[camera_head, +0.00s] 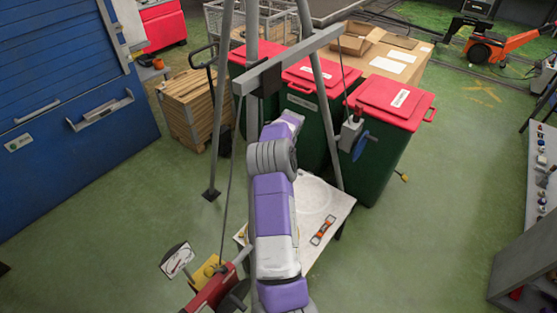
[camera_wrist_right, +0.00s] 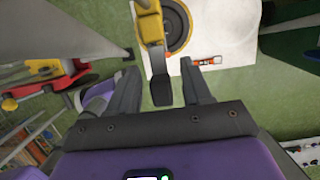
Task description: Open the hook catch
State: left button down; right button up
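A yellow piece with a dark flat tongue (camera_wrist_right: 160,88) points down between the fingers of my right gripper (camera_wrist_right: 160,88) in the right wrist view. It looks like the hook with its catch. A yellow ring with a grey centre (camera_wrist_right: 174,28) shows behind it; I cannot tell whether they are joined. My right gripper is open, one finger on each side of the tongue, with visible gaps. In the head view my purple arm covers the middle, hiding the hook and the gripper tip. My left gripper is not in view.
A tripod frame with a grey beam (camera_head: 290,58) stands around the arm. A white board (camera_head: 338,205) carries an orange tool (camera_head: 323,231). Green bins with red lids (camera_head: 398,98) stand behind, a wooden crate (camera_head: 195,105) at left. A red winch (camera_head: 215,290) is at lower left.

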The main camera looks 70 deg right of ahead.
jog(key=b+v, duration=0.1)
jog(key=v, duration=0.6)
jog(key=shift+r, duration=0.3)
dwell(0.4)
